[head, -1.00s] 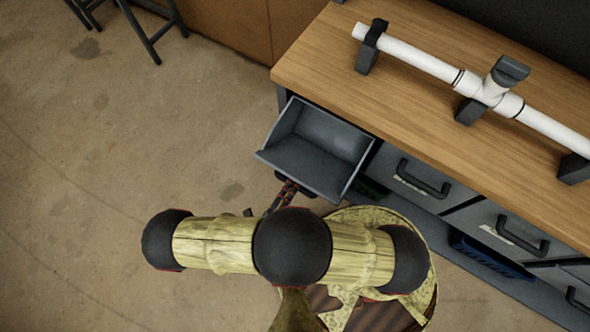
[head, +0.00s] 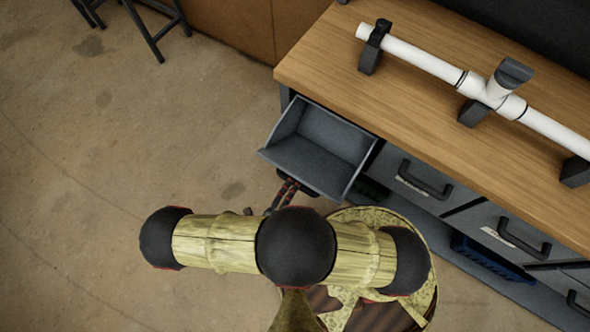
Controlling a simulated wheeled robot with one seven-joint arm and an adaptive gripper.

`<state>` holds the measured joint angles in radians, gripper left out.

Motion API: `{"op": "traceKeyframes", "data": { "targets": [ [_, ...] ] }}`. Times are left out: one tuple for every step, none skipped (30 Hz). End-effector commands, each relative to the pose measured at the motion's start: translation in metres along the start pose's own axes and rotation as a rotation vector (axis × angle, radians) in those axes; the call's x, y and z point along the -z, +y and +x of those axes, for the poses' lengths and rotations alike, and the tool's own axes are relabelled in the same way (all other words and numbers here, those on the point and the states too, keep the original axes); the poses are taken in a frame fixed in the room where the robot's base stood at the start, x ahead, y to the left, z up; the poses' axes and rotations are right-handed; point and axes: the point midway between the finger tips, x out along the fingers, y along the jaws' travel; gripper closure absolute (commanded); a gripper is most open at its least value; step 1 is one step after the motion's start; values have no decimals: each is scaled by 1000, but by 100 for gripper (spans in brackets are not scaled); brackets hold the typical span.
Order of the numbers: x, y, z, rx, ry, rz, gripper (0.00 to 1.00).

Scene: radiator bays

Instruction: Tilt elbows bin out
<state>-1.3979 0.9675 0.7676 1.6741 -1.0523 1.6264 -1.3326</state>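A grey bin (head: 318,150) at the left end of the bench front is tilted out, and its inside shows empty. Its label is not in view, so I cannot read whether it is the elbows bin. My gripper (head: 286,193) is just below the bin's front edge, mostly hidden behind my own arm and the bin. I cannot see whether its fingers touch the bin or its handle, or whether they are open or shut.
Closed bins with dark handles and white labels (head: 411,185) run to the right. The wooden bench top (head: 420,95) holds a white pipe (head: 425,62) on dark supports. A blue crate (head: 490,258) sits below. The floor on the left is clear; stool legs (head: 150,35) stand at upper left.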

Motion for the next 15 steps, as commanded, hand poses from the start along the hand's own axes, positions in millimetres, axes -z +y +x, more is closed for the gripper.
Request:
{"op": "traceKeyframes", "data": {
  "targets": [
    [0,-8,1,0,0,2,66],
    [0,-13,2,0,0,2,66],
    [-1,-20,3,0,0,3,66],
    [-1,-25,4,0,0,3,66],
    [-1,-31,5,0,0,4,66],
    [-1,-38,6,0,0,4,66],
    [-1,-43,7,0,0,4,66],
    [-1,-48,8,0,0,5,66],
    [-1,-55,9,1,-1,4,66],
    [-1,-60,10,2,-1,5,66],
    [-1,-64,10,3,-1,4,66],
    [-1,-70,11,3,-1,4,66],
    [-1,-73,12,3,-1,4,66],
    [-1,-76,12,3,-1,3,66],
    [-1,-79,13,2,-1,3,66]
  ]
}}
